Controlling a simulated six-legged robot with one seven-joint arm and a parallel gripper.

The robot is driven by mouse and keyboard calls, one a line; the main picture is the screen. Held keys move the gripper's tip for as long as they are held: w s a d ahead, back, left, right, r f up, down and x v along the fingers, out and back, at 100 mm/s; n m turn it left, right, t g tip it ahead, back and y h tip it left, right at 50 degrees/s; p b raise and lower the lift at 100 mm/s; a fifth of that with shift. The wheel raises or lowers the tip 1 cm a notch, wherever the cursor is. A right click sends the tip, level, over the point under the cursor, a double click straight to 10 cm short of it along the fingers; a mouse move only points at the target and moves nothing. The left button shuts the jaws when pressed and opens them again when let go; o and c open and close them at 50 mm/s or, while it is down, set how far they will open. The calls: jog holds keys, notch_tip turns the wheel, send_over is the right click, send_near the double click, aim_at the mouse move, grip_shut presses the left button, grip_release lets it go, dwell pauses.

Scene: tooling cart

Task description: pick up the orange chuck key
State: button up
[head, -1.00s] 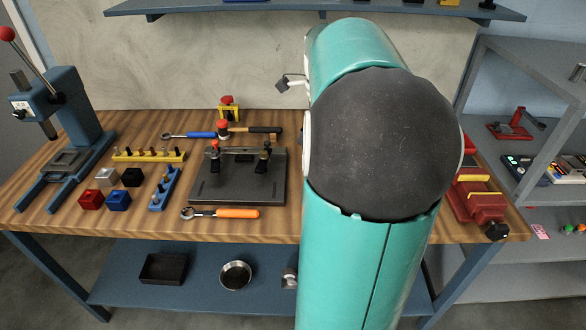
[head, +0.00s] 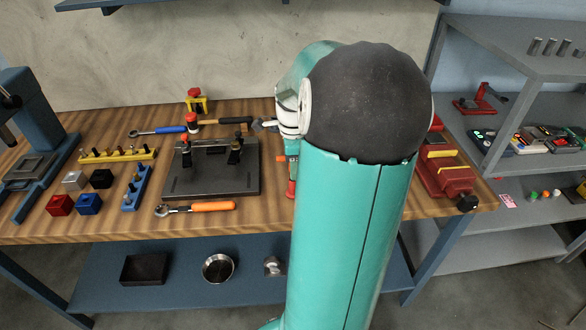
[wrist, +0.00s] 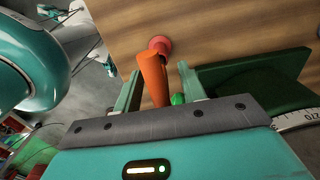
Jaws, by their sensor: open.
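An orange tapered piece (wrist: 153,78), seemingly the chuck key, shows in the wrist view, with a round red part (wrist: 160,45) beyond it against the wood. My gripper (wrist: 158,82) is open, its two fingers on either side of the orange piece. I cannot tell whether either finger touches it. A small green part (wrist: 178,98) lies close to the right finger. In the head view, my arm hides most of this spot; a small red part (head: 291,188) shows low beside my arm, above or on the bench.
A dark green block (wrist: 265,80) and a numbered scale (wrist: 298,121) lie right of the fingers. The wooden bench (head: 262,222) also holds an orange-handled ratchet (head: 205,207), a dark fixture plate (head: 210,182) and a red vise (head: 445,172). Bare wood lies along the front edge.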

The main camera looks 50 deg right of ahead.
jog(key=shift+f, duration=0.35)
grip_shut()
jog(key=shift+r, duration=0.1)
notch_tip(320, 180, up, 10)
jog(key=shift+f, duration=0.1)
jog(key=c, duration=0.6)
grip_release()
grip_shut()
